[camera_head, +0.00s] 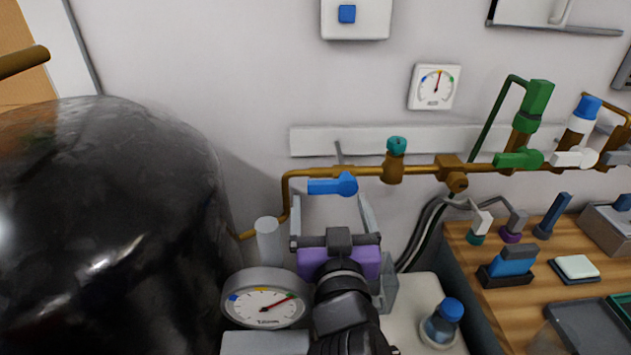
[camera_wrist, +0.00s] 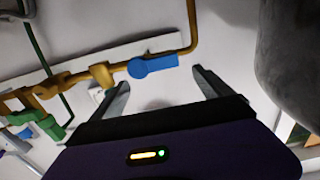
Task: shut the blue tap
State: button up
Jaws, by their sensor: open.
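The blue tap (camera_head: 333,186) is a lever on the brass pipe along the wall. Its handle lies along the pipe, pointing left in the head view. In the wrist view the blue tap (camera_wrist: 152,65) shows beyond the fingertips, roughly between them. My gripper (camera_head: 333,200) is open and empty, with its two grey fingers pointing toward the tap from below. In the wrist view my gripper (camera_wrist: 160,80) has its fingers spread wide, and I see no contact with the tap.
A dark rounded tank (camera_head: 110,220) stands at left. A round gauge (camera_head: 266,298) is close beside my wrist. Green (camera_head: 520,159) and white (camera_head: 574,158) taps sit farther right on the pipe (camera_head: 310,174). A wooden bench (camera_head: 490,290) with several small items is at right.

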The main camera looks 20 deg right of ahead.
aim_at(328, 185)
jog(key=p+x, duration=0.1)
jog(key=x, duration=0.6)
jog(key=shift+w, duration=0.15)
grip_shut()
